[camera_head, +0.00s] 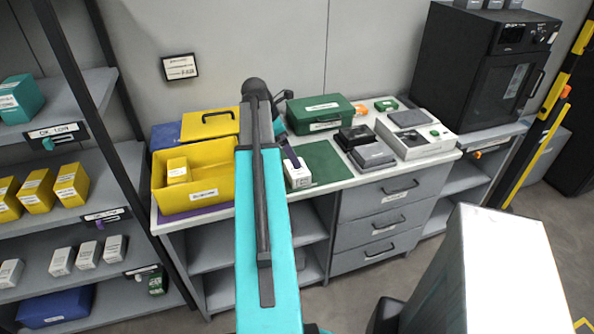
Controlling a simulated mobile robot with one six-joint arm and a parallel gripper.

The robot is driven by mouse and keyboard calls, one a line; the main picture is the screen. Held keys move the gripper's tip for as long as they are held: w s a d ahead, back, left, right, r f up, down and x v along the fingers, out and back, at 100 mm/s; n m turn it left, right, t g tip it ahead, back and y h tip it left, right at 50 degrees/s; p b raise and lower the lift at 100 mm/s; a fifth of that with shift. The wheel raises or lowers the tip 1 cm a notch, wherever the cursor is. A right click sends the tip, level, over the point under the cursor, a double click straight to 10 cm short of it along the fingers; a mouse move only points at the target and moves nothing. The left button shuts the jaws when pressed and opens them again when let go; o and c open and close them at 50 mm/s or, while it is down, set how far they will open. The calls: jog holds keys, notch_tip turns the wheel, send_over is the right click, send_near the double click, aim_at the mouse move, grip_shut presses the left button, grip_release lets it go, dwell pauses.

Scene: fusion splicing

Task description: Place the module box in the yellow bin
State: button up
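The yellow bin (193,198) stands open on the left part of the counter, with a yellow labelled box (178,170) inside it. A small white labelled box (298,175), possibly the module box, stands on the counter right of the bin, at the left edge of a green mat. My gripper (292,158) is right at the top of this white box, mostly hidden behind my teal arm. I cannot tell whether its fingers are apart or closed on the box, or whether the box is lifted.
A green case (320,113), a green mat (324,163), dark devices (372,155) and a white tray unit (416,139) fill the counter to the right. A yellow case (210,123) stands behind the bin. Shelves at left hold yellow boxes (72,184) and white boxes (88,251). A black oven (487,70) stands at right.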

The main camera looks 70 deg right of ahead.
aim_at(293, 168)
jog(key=shift+p+x, duration=0.4)
jog(key=shift+x, duration=2)
jog(key=shift+s+f, duration=0.1)
jog(key=shift+p+x, duration=1.15)
jog(key=shift+x, duration=1.3)
jog(key=c, duration=1.1)
jog(key=shift+r, duration=0.25)
jog(key=shift+r+b, duration=1.4)
jog(key=shift+r, duration=3.4)
